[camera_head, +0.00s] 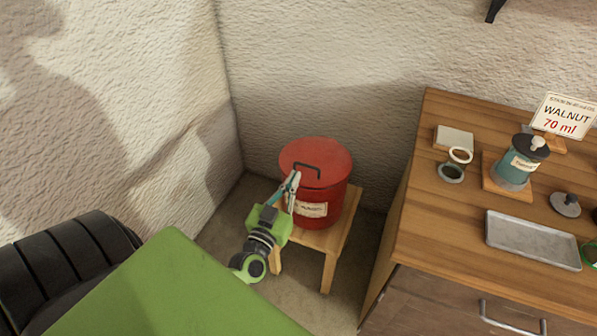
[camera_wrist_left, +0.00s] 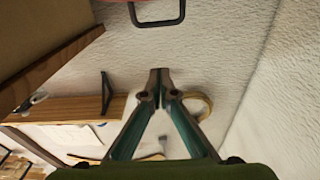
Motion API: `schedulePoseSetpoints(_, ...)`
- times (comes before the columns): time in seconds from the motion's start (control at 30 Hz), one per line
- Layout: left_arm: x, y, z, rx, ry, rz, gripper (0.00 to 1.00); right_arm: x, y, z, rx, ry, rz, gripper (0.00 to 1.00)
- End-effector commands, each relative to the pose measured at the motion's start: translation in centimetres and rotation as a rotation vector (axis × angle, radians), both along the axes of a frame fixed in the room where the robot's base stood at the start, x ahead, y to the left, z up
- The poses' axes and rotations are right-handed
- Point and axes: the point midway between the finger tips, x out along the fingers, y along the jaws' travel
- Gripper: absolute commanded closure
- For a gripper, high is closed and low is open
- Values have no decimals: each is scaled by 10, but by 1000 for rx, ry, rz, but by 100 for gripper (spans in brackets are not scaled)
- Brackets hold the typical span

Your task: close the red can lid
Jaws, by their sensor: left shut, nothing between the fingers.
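A red can (camera_head: 325,214) with a pale label stands on a small wooden stool by the wall corner. Its red lid (camera_head: 325,153) lies over the can's top and carries a dark bar handle (camera_head: 307,166). I cannot tell whether the lid sits fully flat. My left gripper (camera_head: 294,178) is shut and empty at the lid's front left edge, near the handle; whether it touches is unclear. My right gripper is out of view.
The stool (camera_head: 335,245) stands between the rough wall and a wooden cabinet (camera_head: 425,195). On the cabinet are a teal jar (camera_head: 517,165), a grey tray (camera_head: 532,240), two rings and a WALNUT sign (camera_head: 565,117). The left wrist view shows a tape roll (camera_wrist_left: 207,105).

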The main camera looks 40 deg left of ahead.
Motion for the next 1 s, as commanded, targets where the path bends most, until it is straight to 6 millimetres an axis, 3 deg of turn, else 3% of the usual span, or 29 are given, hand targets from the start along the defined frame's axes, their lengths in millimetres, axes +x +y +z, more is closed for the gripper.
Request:
schedulePoseSetpoints(0.23, 41, 10, 6, 2, -6, 2, 100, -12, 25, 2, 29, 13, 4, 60)
schedulePoseSetpoints(0.5, 95, 23, 10, 2, -4, 2, 100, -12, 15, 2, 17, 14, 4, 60)
schedulePoseSetpoints(0.6, 89, 21, -13, 3, 4, 0, 100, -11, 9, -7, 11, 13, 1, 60)
schedulePoseSetpoints(0.7, 86, 21, -23, 3, 2, 0, 100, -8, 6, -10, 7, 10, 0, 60)
schedulePoseSetpoints(1.0, 83, 20, -31, 0, -1, 2, 100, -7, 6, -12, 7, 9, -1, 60)
